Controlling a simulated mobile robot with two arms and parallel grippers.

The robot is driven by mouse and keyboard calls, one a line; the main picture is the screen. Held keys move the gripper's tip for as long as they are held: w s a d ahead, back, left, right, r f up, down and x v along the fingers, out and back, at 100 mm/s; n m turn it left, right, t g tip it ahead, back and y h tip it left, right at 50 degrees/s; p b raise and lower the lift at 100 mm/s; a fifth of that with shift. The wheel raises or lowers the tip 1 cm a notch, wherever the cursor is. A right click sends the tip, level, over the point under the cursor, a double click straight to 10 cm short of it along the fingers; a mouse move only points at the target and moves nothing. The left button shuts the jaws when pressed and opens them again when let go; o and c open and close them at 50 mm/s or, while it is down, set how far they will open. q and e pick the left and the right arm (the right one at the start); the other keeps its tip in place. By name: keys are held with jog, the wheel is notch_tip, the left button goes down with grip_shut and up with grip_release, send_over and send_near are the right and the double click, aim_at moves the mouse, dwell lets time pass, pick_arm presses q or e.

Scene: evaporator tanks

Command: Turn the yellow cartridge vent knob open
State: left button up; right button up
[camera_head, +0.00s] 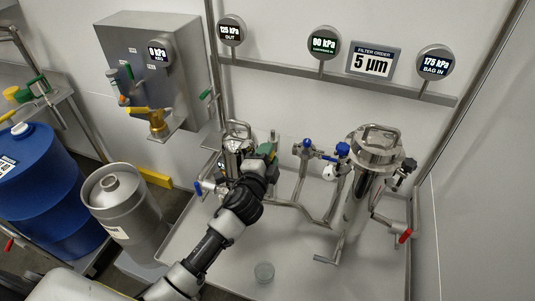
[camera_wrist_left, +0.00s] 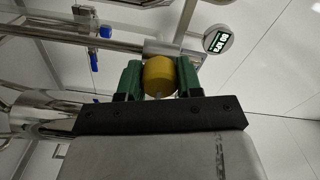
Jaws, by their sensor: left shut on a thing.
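The yellow vent knob (camera_wrist_left: 159,76) shows in the left wrist view, between the two green fingers of my left gripper (camera_wrist_left: 158,80). The fingers touch it from both sides and are shut on it. In the head view my left gripper (camera_head: 266,156) reaches the right side of the small steel cartridge housing (camera_head: 236,142), near its top. There the knob is hidden behind the gripper. How far the knob is turned cannot be told. My right gripper is not in view.
The larger steel housing (camera_head: 372,150) stands to the right, with a red-handled valve (camera_head: 405,236). A blue-topped valve (camera_head: 307,145) stands between the housings. A gauge (camera_head: 323,42) reads 60 kPa.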

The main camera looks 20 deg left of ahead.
pick_arm(q)
jog(key=shift+m, duration=0.6)
jog(key=o, duration=0.9)
jog(key=shift+s, duration=0.1)
jog(key=shift+s+a+b, duration=0.15)
jog(key=shift+s+b, duration=0.55)
jog(key=shift+s, duration=4.6)
